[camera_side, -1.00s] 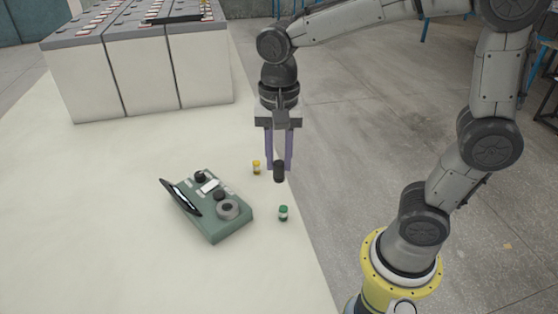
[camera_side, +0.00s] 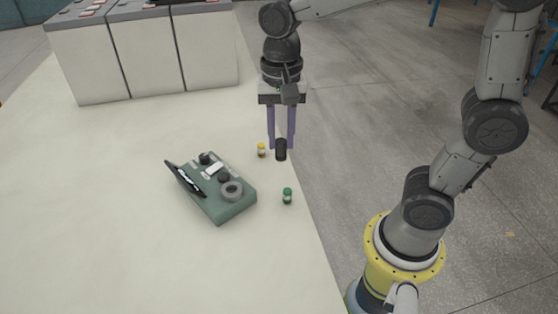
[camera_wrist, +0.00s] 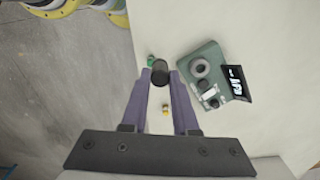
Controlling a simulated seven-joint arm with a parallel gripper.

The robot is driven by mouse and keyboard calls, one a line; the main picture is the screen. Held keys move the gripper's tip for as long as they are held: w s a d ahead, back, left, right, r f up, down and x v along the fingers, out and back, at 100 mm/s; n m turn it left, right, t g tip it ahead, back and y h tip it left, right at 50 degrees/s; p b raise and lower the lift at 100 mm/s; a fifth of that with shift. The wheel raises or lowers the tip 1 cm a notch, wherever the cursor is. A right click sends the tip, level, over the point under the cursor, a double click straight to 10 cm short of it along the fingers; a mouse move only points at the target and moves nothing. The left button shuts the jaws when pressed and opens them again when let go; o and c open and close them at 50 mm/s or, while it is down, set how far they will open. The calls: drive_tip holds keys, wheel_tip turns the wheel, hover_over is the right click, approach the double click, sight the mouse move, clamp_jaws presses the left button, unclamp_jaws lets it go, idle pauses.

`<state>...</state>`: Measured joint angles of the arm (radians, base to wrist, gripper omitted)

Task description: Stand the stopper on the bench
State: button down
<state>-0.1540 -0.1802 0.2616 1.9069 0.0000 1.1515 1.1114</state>
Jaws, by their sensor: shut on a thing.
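The stopper is a small black cylinder (camera_side: 281,149) at the fingertips of my gripper (camera_side: 281,140). My gripper is shut on it and holds it roughly upright, near the bench's right edge in the side view. In the wrist view the stopper (camera_wrist: 160,74) shows between the ends of the two purple fingers (camera_wrist: 161,88). It appears to be above the bench (camera_side: 110,210); the exact gap below it cannot be told.
A small yellow-capped bottle (camera_side: 261,150) stands close left of the stopper. A green-capped bottle (camera_side: 287,195) stands nearer the camera. A green instrument box (camera_side: 222,200) with an open lid lies left. White battery cabinets (camera_side: 150,55) stand behind. The left bench is clear.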

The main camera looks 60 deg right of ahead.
drive_tip(key=s+d+f, duration=0.4)
drive_tip(key=d+f, duration=0.4)
drive_tip(key=d, duration=0.1)
drive_tip(key=w+d+f, duration=0.1)
drive_tip(key=w+f, duration=0.2)
drive_tip(key=w, duration=0.1)
drive_tip(key=w+d+f, duration=0.1)
drive_tip(key=w+f, duration=0.2)
drive_tip(key=w, duration=0.2)
drive_tip(key=w+d+f, duration=0.1)
drive_tip(key=w+f, duration=0.3)
drive_tip(key=shift+w+d, duration=0.2)
drive_tip(key=shift+d, duration=0.05)
drive_tip(key=shift+f, duration=1.5)
drive_tip(key=shift+f, duration=0.15)
drive_tip(key=c, duration=0.7)
unclamp_jaws()
